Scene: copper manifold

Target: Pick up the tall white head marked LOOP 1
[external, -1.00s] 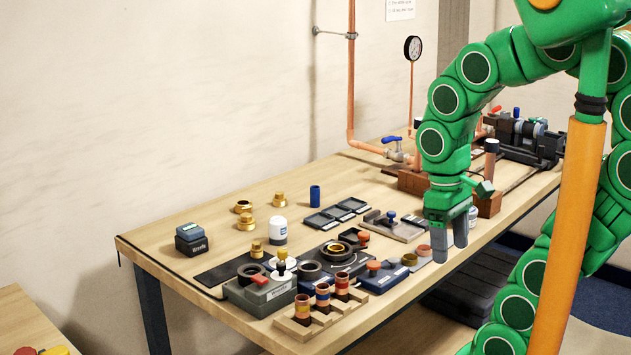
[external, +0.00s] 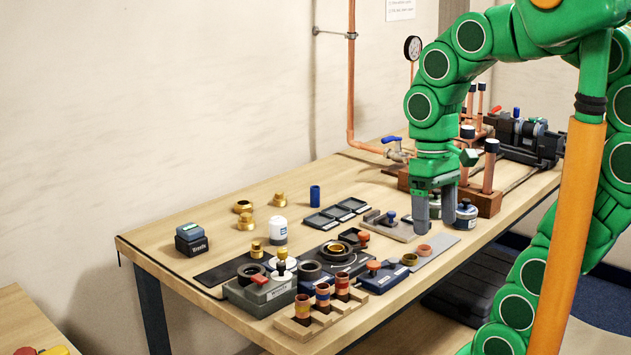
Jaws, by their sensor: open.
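My gripper (external: 435,224) is open, pointing down with empty jaws over the right part of the bench. It is well to the right of the white cylinder and apart from it.
Brass fittings (external: 275,198) stand behind the white cylinder, and a blue cylinder (external: 315,196) to its right. Black trays (external: 322,220) lie between it and my gripper. A grey fixture (external: 260,291) and a wooden rack (external: 310,325) stand in front. A copper manifold (external: 487,202) is behind my gripper.

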